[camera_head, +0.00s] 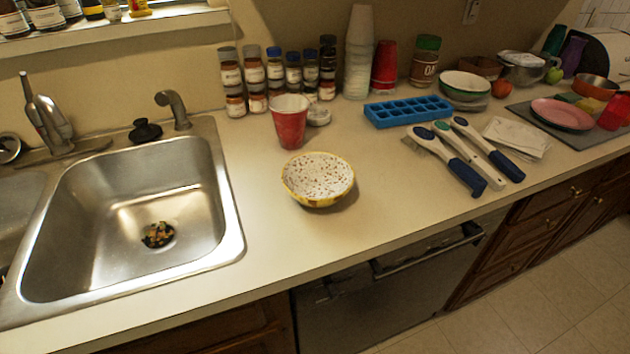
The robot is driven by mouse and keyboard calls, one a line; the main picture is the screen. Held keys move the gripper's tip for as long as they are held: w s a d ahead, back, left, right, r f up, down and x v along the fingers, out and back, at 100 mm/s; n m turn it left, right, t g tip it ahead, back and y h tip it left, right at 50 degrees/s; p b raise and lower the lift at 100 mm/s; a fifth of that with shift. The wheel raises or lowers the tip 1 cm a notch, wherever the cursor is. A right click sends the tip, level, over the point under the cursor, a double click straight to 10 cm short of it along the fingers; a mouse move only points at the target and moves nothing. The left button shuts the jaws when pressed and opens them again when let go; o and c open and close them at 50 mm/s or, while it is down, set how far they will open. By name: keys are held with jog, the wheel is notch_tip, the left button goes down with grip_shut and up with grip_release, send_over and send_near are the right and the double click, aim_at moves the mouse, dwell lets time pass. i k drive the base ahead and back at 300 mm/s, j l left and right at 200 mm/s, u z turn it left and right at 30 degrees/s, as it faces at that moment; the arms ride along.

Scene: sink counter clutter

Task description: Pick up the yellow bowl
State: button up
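The yellow bowl (318,180) sits upright on the counter, to the right of the sink. Its outside is yellow and its inside is white with brown speckles. It looks empty. A red cup (290,122) stands just behind it, slightly to the left. My gripper is not in view.
The steel sink (95,270) lies left of the bowl. Spice jars (274,72) line the wall. A blue ice tray (407,111) and several brushes (470,160) lie to the right. The counter in front of the bowl (300,240) is clear up to its front edge.

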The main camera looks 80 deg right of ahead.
aim_at(317, 179)
jog(key=k+z, duration=0.15)
jog(key=z, duration=0.7)
jog(key=k+l+z, duration=0.1)
jog(key=l+z, duration=0.35)
jog(key=l, duration=0.1)
